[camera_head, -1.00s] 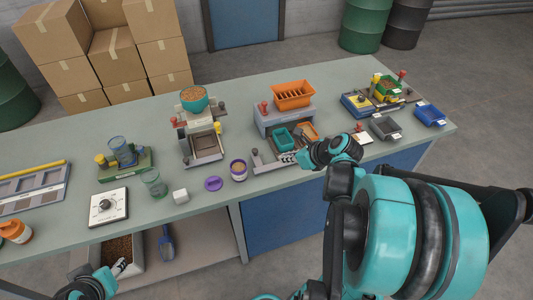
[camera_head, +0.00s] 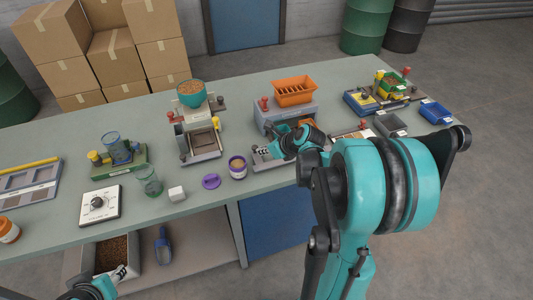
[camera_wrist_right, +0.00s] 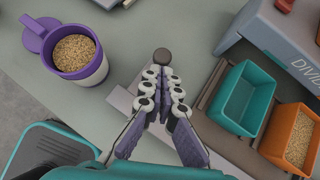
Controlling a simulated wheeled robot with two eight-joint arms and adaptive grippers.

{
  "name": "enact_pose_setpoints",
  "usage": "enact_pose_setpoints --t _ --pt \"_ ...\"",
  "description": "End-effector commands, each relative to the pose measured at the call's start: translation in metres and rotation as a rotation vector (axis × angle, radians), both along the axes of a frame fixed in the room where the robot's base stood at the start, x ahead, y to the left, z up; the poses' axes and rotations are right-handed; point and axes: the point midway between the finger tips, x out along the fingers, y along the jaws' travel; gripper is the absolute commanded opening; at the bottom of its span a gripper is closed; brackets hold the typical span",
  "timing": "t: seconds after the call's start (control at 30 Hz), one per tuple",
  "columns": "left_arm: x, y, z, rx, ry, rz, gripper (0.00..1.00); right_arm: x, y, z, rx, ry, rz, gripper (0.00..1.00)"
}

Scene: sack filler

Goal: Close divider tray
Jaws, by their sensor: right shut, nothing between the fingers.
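The divider machine (camera_head: 286,113) stands on the bench, grey with an orange hopper (camera_head: 294,88) on top. Its tray is pulled out in front, with a brown surface (camera_wrist_right: 213,86) bearing an empty teal bin (camera_wrist_right: 245,98) and an orange bin (camera_wrist_right: 293,135) of grain. A grey plate (camera_wrist_right: 122,100) with a dark round knob (camera_wrist_right: 162,56) lies at the tray's outer end. My right gripper (camera_wrist_right: 162,76) is shut and empty, its tips just short of the knob; contact is unclear. It also shows in the head view (camera_head: 262,153), where my arm hides much of the tray. My left gripper (camera_head: 119,272) is low at left, its fingers too small to judge.
A purple cup of grain (camera_wrist_right: 78,54) stands left of my right gripper, with a purple lid (camera_head: 211,181) beside it. Another dispenser with a teal bowl (camera_head: 191,94) stands left.

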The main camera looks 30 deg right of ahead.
Motion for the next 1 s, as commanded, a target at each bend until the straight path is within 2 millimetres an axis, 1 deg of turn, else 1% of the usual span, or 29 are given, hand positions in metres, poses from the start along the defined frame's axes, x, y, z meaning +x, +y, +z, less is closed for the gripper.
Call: enact_pose_setpoints --t 0.2,0.27,0.37,0.6,0.7,0.8,1.0 --pt "0.000 0.000 0.000 0.000 0.000 0.000 0.41 0.000 0.000 0.000 0.000 0.000 0.000 0.00" --pt "0.000 0.000 0.000 0.000 0.000 0.000 0.41 0.003 -0.001 0.000 -0.001 0.000 0.001 0.00" --pt "0.000 0.000 -0.001 0.000 0.000 0.000 0.41 0.019 -0.005 0.000 0.000 0.000 0.001 0.00" --pt "0.000 0.000 -0.001 0.000 0.000 0.000 0.41 0.083 -0.020 0.000 -0.001 0.000 0.002 0.00" --pt "0.000 0.000 0.000 0.000 0.000 0.000 0.41 0.102 -0.025 0.000 -0.001 0.000 0.001 0.00" --pt "0.000 0.000 0.000 0.000 0.000 0.000 0.41 0.113 -0.027 0.000 -0.001 0.000 0.001 0.00" --pt "0.000 0.000 0.000 0.000 0.000 0.000 0.41 0.117 -0.028 0.000 -0.001 0.000 -0.001 0.00"
